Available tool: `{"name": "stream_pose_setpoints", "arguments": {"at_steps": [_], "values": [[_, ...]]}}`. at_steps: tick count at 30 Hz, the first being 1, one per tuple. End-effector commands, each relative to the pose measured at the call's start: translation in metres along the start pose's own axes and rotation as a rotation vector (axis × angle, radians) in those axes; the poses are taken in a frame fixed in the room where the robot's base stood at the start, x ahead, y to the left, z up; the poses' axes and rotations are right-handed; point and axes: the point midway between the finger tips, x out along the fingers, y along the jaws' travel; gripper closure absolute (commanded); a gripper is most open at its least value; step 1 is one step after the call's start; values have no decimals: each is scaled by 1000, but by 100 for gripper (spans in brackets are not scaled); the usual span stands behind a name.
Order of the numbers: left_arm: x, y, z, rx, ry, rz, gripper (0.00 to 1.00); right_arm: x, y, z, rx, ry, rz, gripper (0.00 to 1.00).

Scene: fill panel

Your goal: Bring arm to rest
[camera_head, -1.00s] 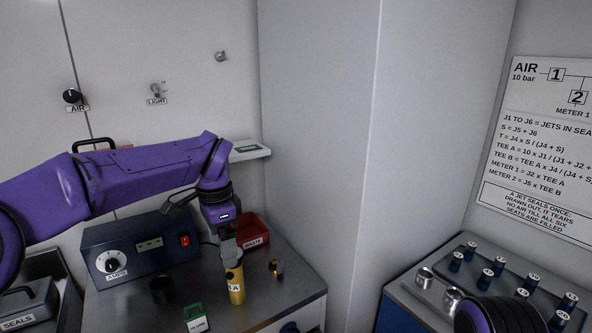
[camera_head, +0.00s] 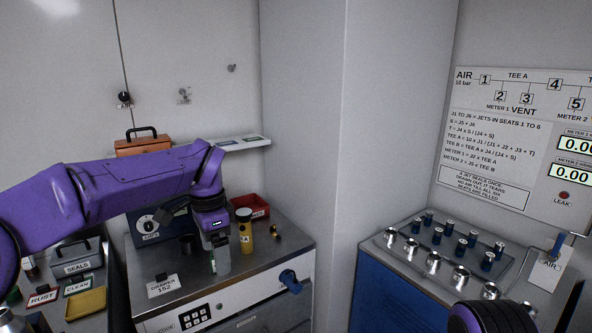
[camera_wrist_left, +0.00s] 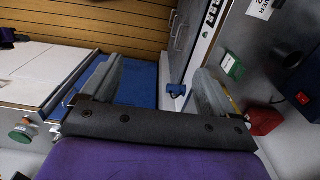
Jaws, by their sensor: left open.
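My left arm is purple and reaches in from the left in the head view. Its gripper (camera_head: 218,262) points down over the steel top of the bench. The left wrist view shows its two grey fingers (camera_wrist_left: 150,95) spread wide with nothing between them. My right gripper is not seen; only a dark, purple-edged arm part of mine shows at the bottom right of the head view.
A red tray (camera_head: 252,203), a dark cup (camera_head: 187,243) and a small brass piece (camera_head: 274,232) are near the gripper. A blue-knobbed handle (camera_head: 290,281) juts from the bench front. The SEALS case (camera_head: 77,262) is at left.

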Motion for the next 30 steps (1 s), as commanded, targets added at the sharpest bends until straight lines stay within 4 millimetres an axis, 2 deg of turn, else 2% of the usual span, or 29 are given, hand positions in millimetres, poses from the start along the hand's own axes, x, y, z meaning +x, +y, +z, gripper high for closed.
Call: {"name": "stream_pose_setpoints", "arguments": {"at_steps": [5, 11, 17, 20, 23, 26, 27, 29, 30], "values": [[0, -4, 0, 142, -1, -20, 12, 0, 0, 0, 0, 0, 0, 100], [6, -20, 10, 382, -81, -108, 12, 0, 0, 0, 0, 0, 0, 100], [30, -47, 41, 812, -352, -211, 12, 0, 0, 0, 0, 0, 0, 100], [55, -63, 63, 1109, -574, -211, 12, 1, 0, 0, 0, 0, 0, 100], [92, -76, 87, 1494, -858, -132, 12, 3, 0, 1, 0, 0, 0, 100], [149, -80, 111, 2019, -1202, 84, 12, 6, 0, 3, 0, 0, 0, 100], [180, -75, 121, 2270, -1339, 219, 12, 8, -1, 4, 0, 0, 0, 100], [230, -57, 134, 2660, -1511, 452, 12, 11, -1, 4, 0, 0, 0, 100], [261, -40, 142, -2528, 1389, -523, 12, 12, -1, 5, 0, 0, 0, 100]]}}
